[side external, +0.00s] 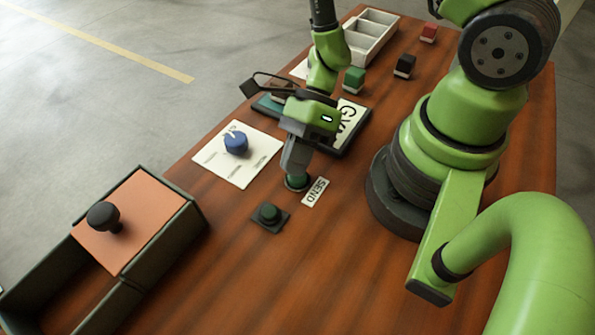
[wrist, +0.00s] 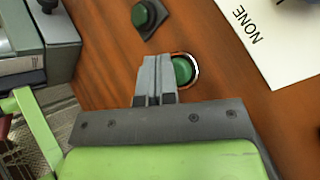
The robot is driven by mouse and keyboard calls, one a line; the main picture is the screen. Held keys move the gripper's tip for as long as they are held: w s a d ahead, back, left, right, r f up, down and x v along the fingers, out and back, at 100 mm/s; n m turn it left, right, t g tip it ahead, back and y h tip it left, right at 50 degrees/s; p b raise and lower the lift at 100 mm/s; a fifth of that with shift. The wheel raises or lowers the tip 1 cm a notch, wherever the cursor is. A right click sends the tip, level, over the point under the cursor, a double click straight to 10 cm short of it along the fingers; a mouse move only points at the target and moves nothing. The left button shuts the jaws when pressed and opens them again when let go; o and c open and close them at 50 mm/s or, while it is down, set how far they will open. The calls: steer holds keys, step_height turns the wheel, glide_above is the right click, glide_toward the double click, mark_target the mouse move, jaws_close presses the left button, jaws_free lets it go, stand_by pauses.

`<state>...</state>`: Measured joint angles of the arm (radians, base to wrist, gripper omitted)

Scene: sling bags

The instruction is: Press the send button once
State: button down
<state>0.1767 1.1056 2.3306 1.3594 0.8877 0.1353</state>
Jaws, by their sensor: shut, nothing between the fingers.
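A round green button (side external: 297,182) in a ring-shaped base sits beside a white label reading SEND (side external: 315,192). It also shows in the wrist view (wrist: 184,71), with a pale and reddish ring around it. My gripper (side external: 295,169) points down at this button, fingers shut and empty. In the wrist view the shut fingertips (wrist: 158,62) overlap the button's left side. I cannot tell whether they touch it. A second green button (side external: 269,212) on a dark square base stands nearer the camera, apart from my gripper; the wrist view shows it at the top (wrist: 142,16).
A white card with a blue knob (side external: 236,143) lies to the left. An open-topped box with an orange lid and black knob (side external: 103,216) stands front left. Behind are a dark-framed panel (side external: 360,137), green, black and red blocks, and a white compartment tray (side external: 363,50).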

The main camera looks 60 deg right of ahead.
steer(key=shift+f, duration=0.45)
stand_by(0.4)
steer(key=shift+r, duration=0.9)
steer(key=shift+r, duration=0.1)
steer(key=shift+r, duration=2.4)
steer(key=s+d+r+n+t+h, duration=0.2)
steer(key=r+n+t+h, duration=0.1)
steer(key=r+n, duration=0.8)
steer(key=s+d+r+n+t+h, duration=0.2)
steer(key=d+r+n+t+h, duration=0.1)
steer(key=r+n, duration=0.7)
steer(key=shift+s+d+r+n+t+h, duration=0.35)
steer(key=shift+r+t+h, duration=0.3)
steer(key=shift+t, duration=0.45)
